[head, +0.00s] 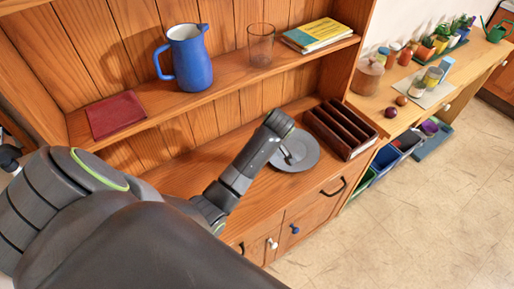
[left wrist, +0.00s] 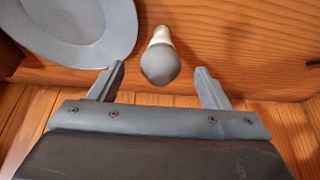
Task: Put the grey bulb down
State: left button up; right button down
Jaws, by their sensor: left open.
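The grey bulb (left wrist: 160,64), with a pale base, shows in the left wrist view against the wood. It lies between the lines of my left gripper's two fingers, around and just past their tips. My left gripper (left wrist: 160,78) is open, with a clear gap on each side of the bulb. I cannot tell how firmly the bulb rests on the wood. In the head view my left gripper (head: 286,152) is over the grey plate (head: 306,160), and I cannot make out the bulb there. My right gripper is not in view.
The plate also fills the upper left of the left wrist view (left wrist: 80,30). A dark slotted rack (head: 340,128) stands right of it on the wooden counter. The shelf above holds a blue jug (head: 190,62), a glass (head: 261,45), books (head: 318,35) and a red tray (head: 115,114).

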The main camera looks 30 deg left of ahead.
pick_arm(q)
jog(key=x, duration=0.2)
jog(key=p+x, duration=0.1)
jog(key=shift+w+a+f, duration=0.1)
jog(key=shift+a+f, duration=0.15)
jog(key=shift+a, duration=0.25)
jog(key=shift+w+f, duration=0.1)
jog(key=shift+f, duration=0.35)
jog(key=shift+c, duration=0.4)
jog(key=c, duration=1)
jog(key=shift+r, duration=0.1)
jog(key=shift+c, duration=0.2)
